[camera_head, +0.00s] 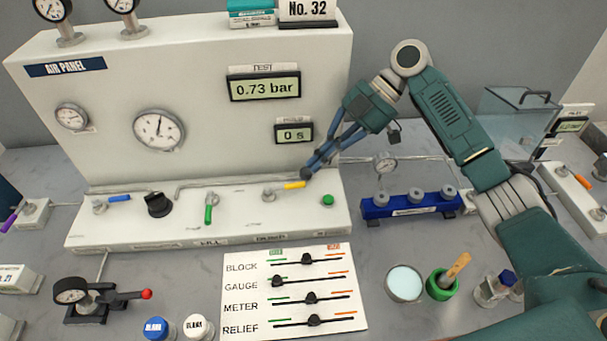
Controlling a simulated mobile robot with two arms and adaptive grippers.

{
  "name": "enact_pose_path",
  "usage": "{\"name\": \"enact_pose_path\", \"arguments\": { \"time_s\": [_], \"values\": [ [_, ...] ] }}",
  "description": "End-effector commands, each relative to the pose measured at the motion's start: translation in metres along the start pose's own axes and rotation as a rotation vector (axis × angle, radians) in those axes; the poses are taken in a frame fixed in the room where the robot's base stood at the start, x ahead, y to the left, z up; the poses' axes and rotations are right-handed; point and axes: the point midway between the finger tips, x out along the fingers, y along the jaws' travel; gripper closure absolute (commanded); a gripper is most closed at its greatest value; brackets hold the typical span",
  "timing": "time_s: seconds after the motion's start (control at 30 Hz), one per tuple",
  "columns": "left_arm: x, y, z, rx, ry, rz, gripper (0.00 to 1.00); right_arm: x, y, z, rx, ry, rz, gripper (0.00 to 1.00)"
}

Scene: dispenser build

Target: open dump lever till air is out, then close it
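A yellow lever (294,185) sits on the air panel's front ledge and points right from its valve. The test display (264,87) reads 0.73 bar, and the hold display (294,131) reads 0 s. A large round gauge (158,131) is on the panel face. My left gripper is out of view.
The ledge also has a blue lever (119,198), a black knob (158,205), a green lever (208,213) and a green button (328,200). A blue manifold (410,205) stands to the right. A slider card (345,326), pots and a hand pump (85,300) lie in front.

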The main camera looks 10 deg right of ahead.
Motion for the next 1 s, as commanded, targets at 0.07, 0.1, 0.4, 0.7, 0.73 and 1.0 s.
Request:
{"name": "enact_pose_path", "arguments": {
  "time_s": [0.07, 0.1, 0.4, 0.7, 0.73, 1.0],
  "values": [
    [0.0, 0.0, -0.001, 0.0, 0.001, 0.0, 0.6, -0.017, 0.001, 0.0, 0.001, 0.0, 0.003, 1.0],
    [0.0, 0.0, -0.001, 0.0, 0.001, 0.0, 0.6, -0.024, 0.001, 0.0, 0.001, 0.0, 0.002, 1.0],
    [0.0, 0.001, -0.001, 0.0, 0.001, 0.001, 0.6, -0.048, 0.0, 0.0, 0.001, 0.0, 0.0, 1.0],
    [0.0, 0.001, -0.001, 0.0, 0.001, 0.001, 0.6, -0.048, 0.0, 0.0, 0.001, 0.0, 0.0, 1.0],
    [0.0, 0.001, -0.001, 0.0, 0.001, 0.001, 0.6, -0.048, 0.0, 0.0, 0.001, 0.0, 0.0, 1.0],
    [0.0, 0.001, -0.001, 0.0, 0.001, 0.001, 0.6, -0.048, 0.0, 0.0, 0.001, 0.0, -0.001, 1.0]
  ]
}}
